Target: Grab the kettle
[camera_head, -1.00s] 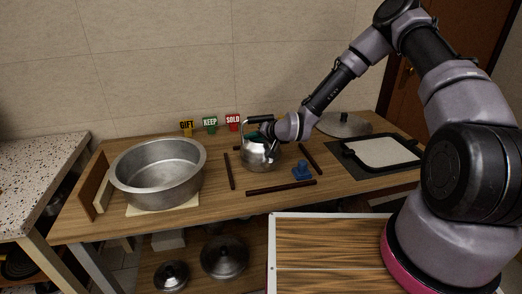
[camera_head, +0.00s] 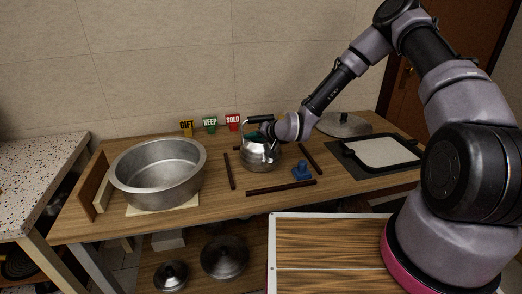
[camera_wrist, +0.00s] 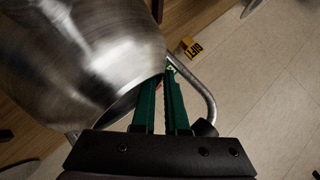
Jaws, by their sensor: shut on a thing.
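The kettle (camera_head: 262,158) is shiny metal with a raised handle topped by a dark grip. It is upright on the wooden table between dark strips, at the middle of the head view. In the wrist view its body (camera_wrist: 85,50) fills the upper left, and its bent metal handle bar (camera_wrist: 205,90) curves at the right. My gripper (camera_head: 262,133) is at the kettle's upper part, under the dark grip. Its green fingers (camera_wrist: 168,78) are close together and shut on the kettle; the exact contact is partly hidden. I cannot see a gap under the kettle.
A large metal pot (camera_head: 158,172) stands left on a pale board. Price signs reading GIFT (camera_head: 187,128), KEEP (camera_head: 210,124) and SOLD (camera_head: 233,122) stand behind. A blue object (camera_head: 301,170) is right of the kettle. A lid (camera_head: 344,124) and a black-rimmed pan (camera_head: 382,152) are farther right.

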